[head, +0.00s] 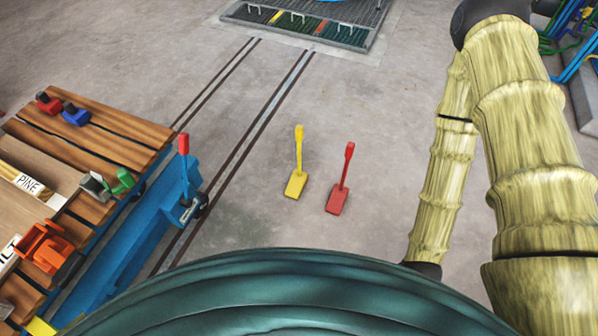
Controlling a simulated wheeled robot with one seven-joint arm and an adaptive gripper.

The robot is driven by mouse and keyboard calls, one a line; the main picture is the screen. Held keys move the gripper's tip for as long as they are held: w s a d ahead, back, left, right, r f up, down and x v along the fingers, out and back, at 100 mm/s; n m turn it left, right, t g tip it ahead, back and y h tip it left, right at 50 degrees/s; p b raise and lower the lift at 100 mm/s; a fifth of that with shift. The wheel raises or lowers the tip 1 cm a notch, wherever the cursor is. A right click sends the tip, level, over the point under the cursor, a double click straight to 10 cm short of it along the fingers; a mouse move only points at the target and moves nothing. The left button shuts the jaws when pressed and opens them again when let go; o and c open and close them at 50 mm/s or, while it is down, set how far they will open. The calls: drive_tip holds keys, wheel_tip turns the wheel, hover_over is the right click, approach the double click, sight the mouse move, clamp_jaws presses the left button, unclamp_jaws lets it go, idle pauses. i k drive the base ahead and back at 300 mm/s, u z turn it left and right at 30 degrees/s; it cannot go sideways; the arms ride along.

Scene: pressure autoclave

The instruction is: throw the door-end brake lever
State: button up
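My gripper is not in view.
The cart's wooden deck (95,150) carries red, blue, green and orange clamps and a board marked PINE (28,184). Rails (262,110) run beside the cart toward a grated platform (310,25). Blue pipes (580,45) are at top right. The floor around the levers is clear.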

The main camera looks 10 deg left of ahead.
sight(183, 138)
drive_tip(key=u, duration=1.2)
drive_tip(key=k, duration=0.5)
drive_tip(key=z, duration=0.85)
drive_tip(key=i, duration=0.7)
drive_tip(key=u, duration=0.75)
